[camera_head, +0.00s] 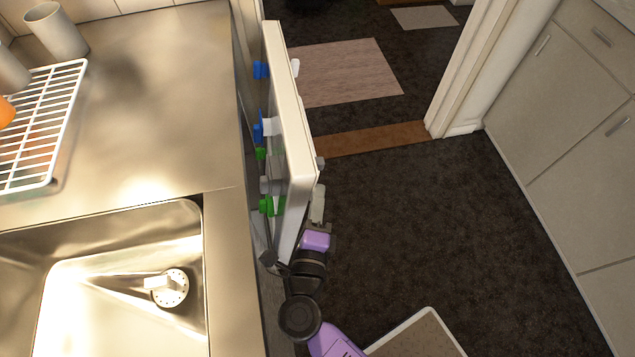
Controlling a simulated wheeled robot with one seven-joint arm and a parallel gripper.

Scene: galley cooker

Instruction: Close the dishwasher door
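A cream-white door panel (289,105), which I take to be the dishwasher door, stands nearly upright beside the counter's right edge. A narrow gap shows between them. My gripper (317,207) is at the near end of the panel, on its right side, close to it or touching; I cannot tell which. The inside of the dishwasher is hidden.
Blue (262,70) and green (267,206) clip-like pieces stick out on the panel's counter side. A steel counter (150,110) with a sink (110,290) and a white dish rack (50,130) lies left. Dark floor (410,210) is open to the right, before grey cabinets (580,130).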

